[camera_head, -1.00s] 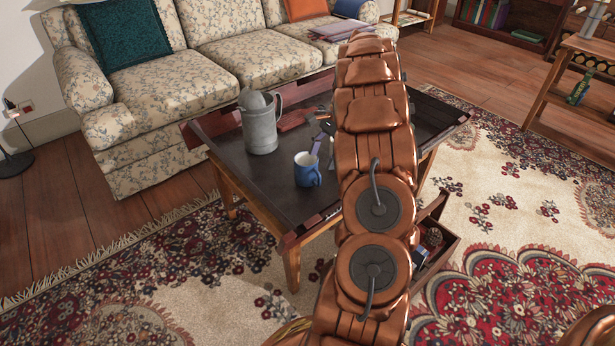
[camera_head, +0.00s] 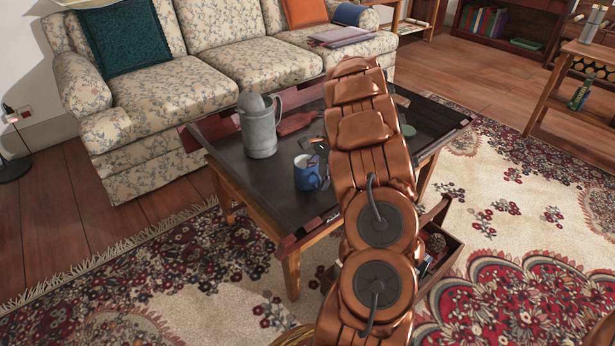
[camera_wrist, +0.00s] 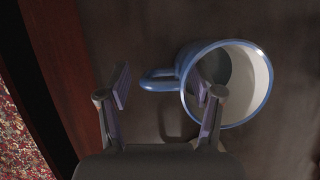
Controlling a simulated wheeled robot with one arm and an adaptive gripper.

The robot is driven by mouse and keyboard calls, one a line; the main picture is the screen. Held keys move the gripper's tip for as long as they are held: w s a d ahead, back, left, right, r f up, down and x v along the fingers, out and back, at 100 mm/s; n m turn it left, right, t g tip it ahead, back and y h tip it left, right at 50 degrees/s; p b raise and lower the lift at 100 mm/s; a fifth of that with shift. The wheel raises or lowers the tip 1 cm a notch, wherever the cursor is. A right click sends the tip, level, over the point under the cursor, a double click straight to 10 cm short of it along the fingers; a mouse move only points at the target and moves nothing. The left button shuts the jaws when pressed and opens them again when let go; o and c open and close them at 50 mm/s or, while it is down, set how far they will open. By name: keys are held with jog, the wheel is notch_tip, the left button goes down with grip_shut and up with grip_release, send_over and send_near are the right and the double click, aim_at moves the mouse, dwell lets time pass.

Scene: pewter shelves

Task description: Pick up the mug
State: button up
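The blue mug (camera_head: 304,176) with a pale inside stands upright on the dark coffee table (camera_head: 262,193), near its front edge. In the wrist view the mug (camera_wrist: 258,101) is seen from above, its handle pointing left. My gripper (camera_wrist: 168,84) is open, with its fingers on either side of the handle in this view. The right finger overlaps the mug's rim and opening; I cannot tell whether it reaches inside. The left finger is over bare tabletop. In the head view my arm hides most of the gripper, and a small dark part shows at the mug's right side.
A grey lidded pitcher (camera_head: 259,127) stands behind the mug to the left. A red item (camera_head: 296,123) lies farther back. The table's raised wooden edge (camera_wrist: 52,75) runs left of my gripper. An open drawer (camera_head: 451,256) juts out at the right.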

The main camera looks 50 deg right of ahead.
grip_shut()
dwell(0.3)
